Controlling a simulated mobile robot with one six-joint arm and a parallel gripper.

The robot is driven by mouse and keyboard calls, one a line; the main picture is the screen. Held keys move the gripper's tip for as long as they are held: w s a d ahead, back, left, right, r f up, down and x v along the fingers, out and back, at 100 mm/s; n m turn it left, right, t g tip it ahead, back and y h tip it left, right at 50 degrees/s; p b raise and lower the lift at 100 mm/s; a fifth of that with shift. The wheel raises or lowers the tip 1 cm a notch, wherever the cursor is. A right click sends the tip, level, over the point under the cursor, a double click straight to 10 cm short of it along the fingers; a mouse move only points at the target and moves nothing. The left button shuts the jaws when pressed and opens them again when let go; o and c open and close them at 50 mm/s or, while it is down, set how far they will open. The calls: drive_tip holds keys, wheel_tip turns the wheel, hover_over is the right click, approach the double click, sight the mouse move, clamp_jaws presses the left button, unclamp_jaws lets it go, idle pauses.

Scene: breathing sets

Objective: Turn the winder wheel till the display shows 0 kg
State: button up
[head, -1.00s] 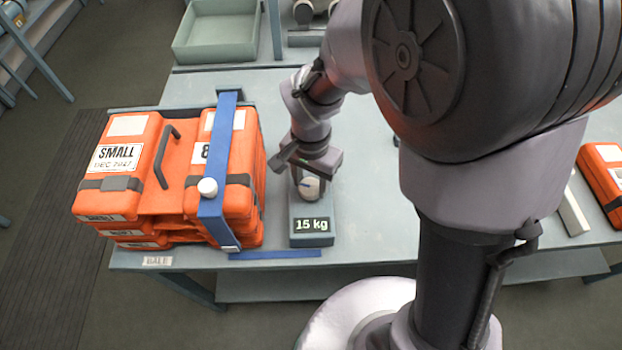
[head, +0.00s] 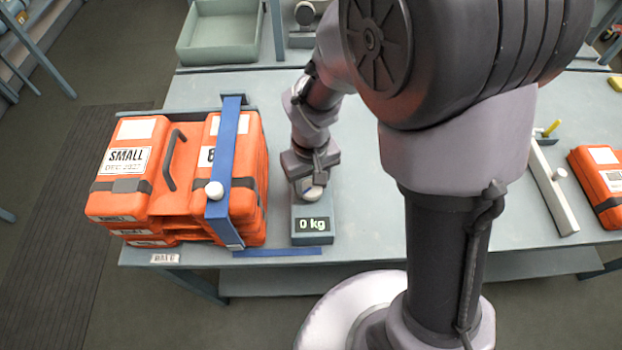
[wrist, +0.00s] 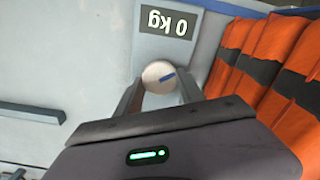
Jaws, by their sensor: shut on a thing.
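The winder (head: 312,227) is a grey box on the table, right of the stacked orange cases. Its display (head: 313,224) reads 0 kg. It also reads 0 kg, upside down, in the wrist view (wrist: 167,22).
Several orange cases (head: 184,165) marked SMALL are stacked close left of the winder, with a blue strap (head: 222,165) over them. A blue strip (head: 278,252) lies along the table's front edge. Another orange case (head: 603,185) lies at the right. A grey tray (head: 222,38) stands behind.

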sight(310, 187)
drive_tip(key=n+p, duration=0.2)
drive_tip(key=n, duration=0.3)
drive_tip(key=shift+r+n, duration=0.1)
drive_tip(key=shift+n, duration=0.2)
drive_tip(key=n+p, duration=0.1)
drive_tip(key=n, duration=0.3)
drive_tip(key=shift+a+n, duration=0.1)
drive_tip(key=shift+n, duration=0.5)
drive_tip(key=o, duration=1.4)
drive_tip(key=shift+c, duration=0.2)
wheel_tip(310, 187, up, 17)
drive_tip(key=p, duration=0.6)
drive_tip(key=shift+r, duration=0.15)
